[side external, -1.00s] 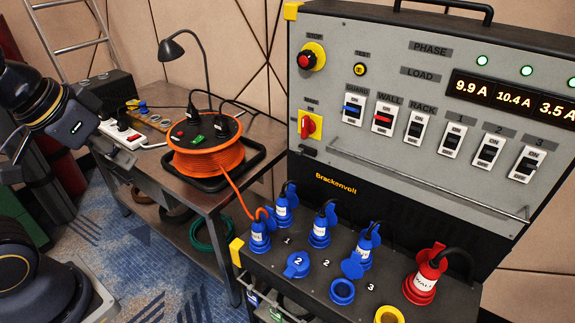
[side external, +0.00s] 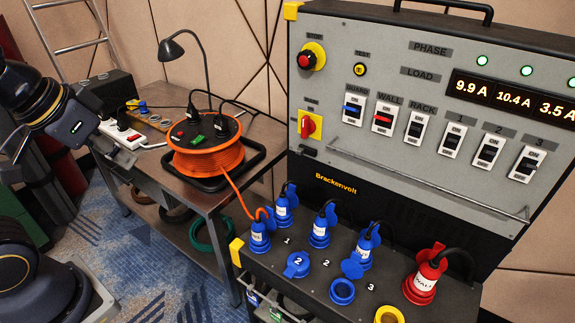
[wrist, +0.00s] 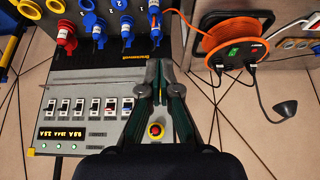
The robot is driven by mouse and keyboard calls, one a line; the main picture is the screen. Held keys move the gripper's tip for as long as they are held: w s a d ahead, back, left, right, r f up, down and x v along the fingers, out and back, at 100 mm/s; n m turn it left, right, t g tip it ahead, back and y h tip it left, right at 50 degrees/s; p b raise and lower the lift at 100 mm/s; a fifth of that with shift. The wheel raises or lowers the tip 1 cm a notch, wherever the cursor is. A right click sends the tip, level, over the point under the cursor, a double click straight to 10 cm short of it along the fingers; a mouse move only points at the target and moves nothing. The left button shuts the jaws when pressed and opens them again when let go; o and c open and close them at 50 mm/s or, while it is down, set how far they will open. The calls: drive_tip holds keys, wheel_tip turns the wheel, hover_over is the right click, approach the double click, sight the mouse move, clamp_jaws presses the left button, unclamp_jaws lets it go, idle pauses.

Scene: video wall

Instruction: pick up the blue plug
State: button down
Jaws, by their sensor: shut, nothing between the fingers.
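Several blue plugs stand upright in the sockets on the front ledge of the power cabinet. One blue plug (side external: 260,236) at the ledge's left end has an orange cable; it also shows at the top of the wrist view (wrist: 154,17). Other blue plugs (side external: 284,208), (side external: 321,228) and (side external: 368,250) have dark cables. My gripper (wrist: 158,66) is shut and empty in the wrist view, its tips over the cabinet, apart from the plugs. In the side view my gripper is at the far left, partly cut off, well away from the plugs.
A red plug (side external: 424,277) and blue-lidded sockets (side external: 297,264) share the ledge. The cabinet's switch panel (side external: 400,60) rises behind, with a rail (side external: 430,180) across it. An orange cable reel (side external: 206,155) and a lamp (side external: 172,48) stand on the bench to the left.

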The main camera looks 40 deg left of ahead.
drive_tip(key=c, duration=0.5)
unclamp_jaws()
